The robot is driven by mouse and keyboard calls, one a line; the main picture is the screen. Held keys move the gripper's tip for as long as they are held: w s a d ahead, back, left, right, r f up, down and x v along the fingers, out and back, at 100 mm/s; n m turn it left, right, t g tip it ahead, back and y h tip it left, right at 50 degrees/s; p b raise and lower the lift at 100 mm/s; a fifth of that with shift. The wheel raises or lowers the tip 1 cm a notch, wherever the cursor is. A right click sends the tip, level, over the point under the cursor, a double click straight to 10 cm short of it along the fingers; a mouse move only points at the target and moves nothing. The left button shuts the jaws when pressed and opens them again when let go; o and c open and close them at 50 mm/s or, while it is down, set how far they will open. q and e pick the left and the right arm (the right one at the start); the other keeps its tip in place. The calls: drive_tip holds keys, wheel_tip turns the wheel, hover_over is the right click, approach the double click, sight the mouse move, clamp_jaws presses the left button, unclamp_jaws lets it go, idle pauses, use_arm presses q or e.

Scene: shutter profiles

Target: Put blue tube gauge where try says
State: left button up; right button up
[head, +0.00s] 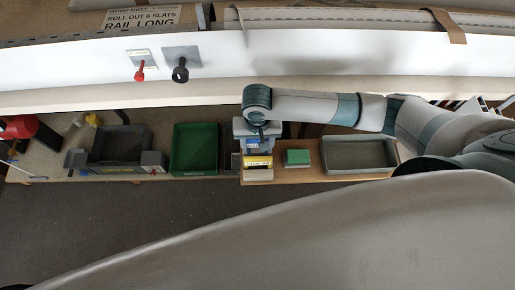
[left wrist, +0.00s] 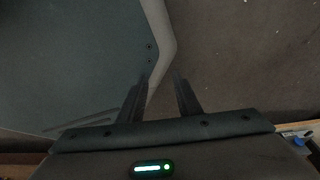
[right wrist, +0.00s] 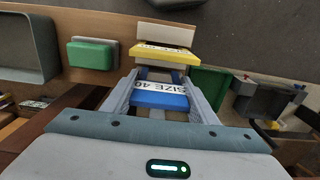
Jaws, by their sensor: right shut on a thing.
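The blue tube gauge (right wrist: 160,96), with a white label reading "SIZE 40", sits between the fingers of my right gripper (right wrist: 162,82). The gripper is shut on it. In the head view a blue strip of the gauge (head: 254,146) shows below the wrist. A yellow block (right wrist: 165,53) with a white label stands just beyond the fingertips; I cannot tell whether it touches the blue gauge. A green block (right wrist: 93,52) on a grey base stands beside it. My left gripper (left wrist: 160,88) is open and empty, over my own body and the floor.
A grey tray (head: 393,159) stands right of the green block. A green bin (head: 174,160) and a dark grey bin (head: 83,157) stand left. A sheet (head: 142,17) reads "ROLL OUT 6 SLATS RAIL LONG". Red and black knobs are on the white panel (head: 300,57).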

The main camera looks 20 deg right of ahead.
wheel_tip(320, 180, down, 3)
drive_tip(key=shift+r, duration=0.1)
drive_tip(key=shift+f, duration=0.35)
use_arm(q)
drive_tip(key=shift+s+a, duration=0.15)
drive_tip(key=shift+s, duration=0.85)
use_arm(e)
drive_tip(key=shift+f, duration=0.1)
drive_tip(key=o, duration=1)
use_arm(q)
drive_tip(key=shift+w+a, duration=0.1)
drive_tip(key=shift+w, duration=0.2)
use_arm(e)
drive_tip(key=shift+o, duration=0.2)
